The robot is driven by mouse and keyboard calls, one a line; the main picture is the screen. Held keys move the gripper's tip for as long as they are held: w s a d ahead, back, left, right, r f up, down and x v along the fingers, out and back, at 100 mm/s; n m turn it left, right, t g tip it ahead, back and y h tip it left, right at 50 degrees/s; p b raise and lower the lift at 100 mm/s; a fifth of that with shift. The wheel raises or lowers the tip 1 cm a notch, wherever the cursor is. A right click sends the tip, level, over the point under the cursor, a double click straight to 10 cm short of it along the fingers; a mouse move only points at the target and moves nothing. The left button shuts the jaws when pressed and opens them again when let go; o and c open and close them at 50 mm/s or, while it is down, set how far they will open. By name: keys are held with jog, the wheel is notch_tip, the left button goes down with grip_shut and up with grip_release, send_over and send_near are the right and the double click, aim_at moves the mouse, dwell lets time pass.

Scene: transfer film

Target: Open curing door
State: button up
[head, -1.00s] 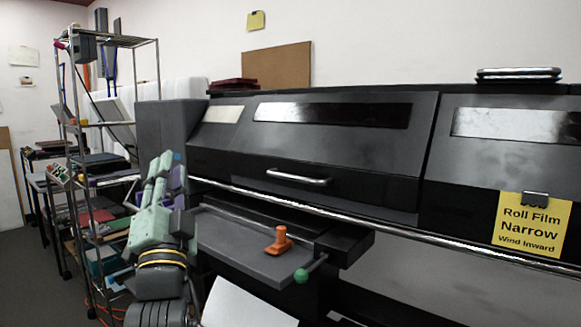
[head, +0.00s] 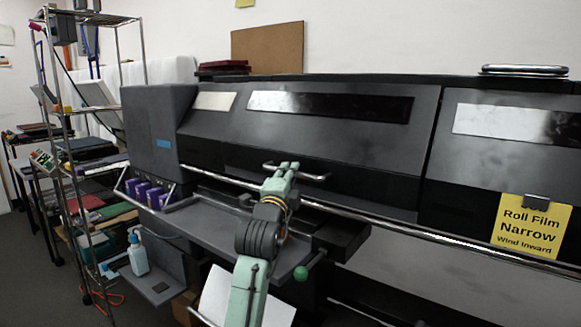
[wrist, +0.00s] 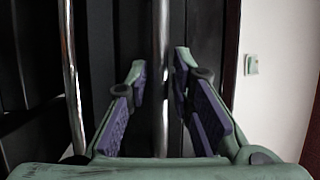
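The curing door (head: 365,145) is the dark front panel of the long machine, with a glossy window strip. It looks closed. Its silver bar handle (head: 318,178) shows on both sides of my gripper (head: 284,166), which is at the handle in the head view. In the wrist view my gripper (wrist: 160,66) is open, with purple-padded fingers on either side of a silver bar (wrist: 160,30), apparently the handle. Dark gaps show between the pads and the bar. The handle's middle is hidden by my fingers in the head view.
A long silver rail (head: 400,228) runs below the door. Under it is a grey tray (head: 205,222) with a green knob (head: 301,273). A yellow sign (head: 527,223) hangs at the right. A metal shelf rack (head: 60,130) stands at the left.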

jog(key=shift+x, duration=0.9)
jog(key=shift+c, duration=0.2)
grip_shut()
